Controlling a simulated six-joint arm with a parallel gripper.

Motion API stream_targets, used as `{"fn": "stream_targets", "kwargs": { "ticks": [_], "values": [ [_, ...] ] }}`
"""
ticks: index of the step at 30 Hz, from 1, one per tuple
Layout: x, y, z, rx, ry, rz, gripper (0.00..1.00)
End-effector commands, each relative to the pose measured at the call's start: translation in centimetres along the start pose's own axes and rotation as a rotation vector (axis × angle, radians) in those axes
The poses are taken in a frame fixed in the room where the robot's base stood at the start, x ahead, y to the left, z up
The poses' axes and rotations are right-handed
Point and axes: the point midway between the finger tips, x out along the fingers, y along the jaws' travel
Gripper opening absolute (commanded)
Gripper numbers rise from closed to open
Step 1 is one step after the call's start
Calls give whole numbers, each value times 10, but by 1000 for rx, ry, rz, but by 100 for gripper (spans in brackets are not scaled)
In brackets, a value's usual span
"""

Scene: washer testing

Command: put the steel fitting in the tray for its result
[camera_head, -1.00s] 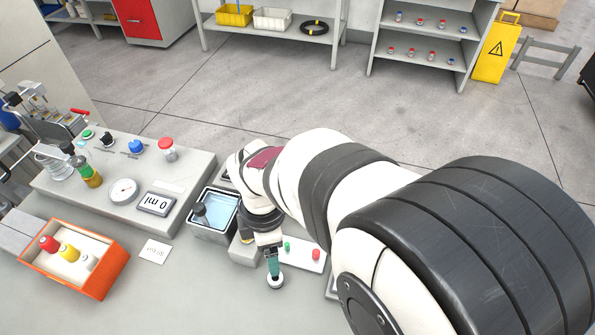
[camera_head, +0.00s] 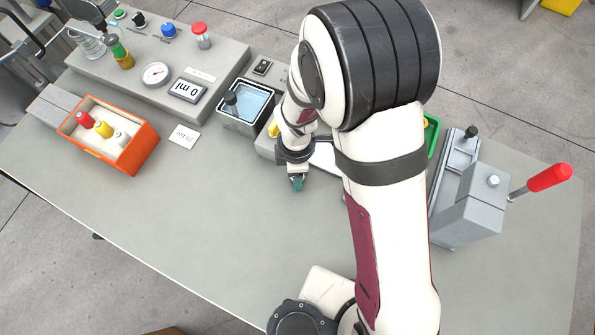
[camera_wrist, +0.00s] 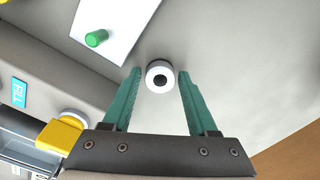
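The steel fitting (camera_wrist: 160,77), a pale ring with a dark centre hole, is between the fingertips of my gripper (camera_wrist: 160,76) in the wrist view. A narrow gap shows on each side of it, so the teal fingers are open around it. In the head view my gripper (camera_head: 297,184) is low over the bare front part of the bench; the fitting cannot be made out there. A green-edged tray (camera_head: 433,128) is mostly hidden behind my arm in the head view.
A water tank (camera_head: 248,104) and a grey console (camera_head: 150,68) stand to the left. An orange box (camera_head: 130,156) holds coloured plugs. A lever press (camera_head: 470,205) stands at right. The front bench is clear.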

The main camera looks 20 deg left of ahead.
Motion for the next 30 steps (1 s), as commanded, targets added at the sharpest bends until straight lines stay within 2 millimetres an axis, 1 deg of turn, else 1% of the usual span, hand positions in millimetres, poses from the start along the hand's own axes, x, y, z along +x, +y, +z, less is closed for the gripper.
{"fn": "stream_targets", "kwargs": {
  "ticks": [1, 9, 18, 21, 25, 28, 29, 30],
  "values": [
    [0, 0, 0, 0, 0, 0, 48],
    [0, 0, 0, 0, 0, 0, 0],
    [0, 0, 0, 0, 0, 0, 0],
    [-4, 0, 0, 0, 0, 1, 0],
    [-20, 1, 0, 0, 1, 4, 0],
    [-39, 1, 0, 0, 1, 5, 0],
    [-45, 1, 2, 2, 1, 5, 0],
    [-49, -3, 12, 5, 0, 2, 0]
  ]
}}
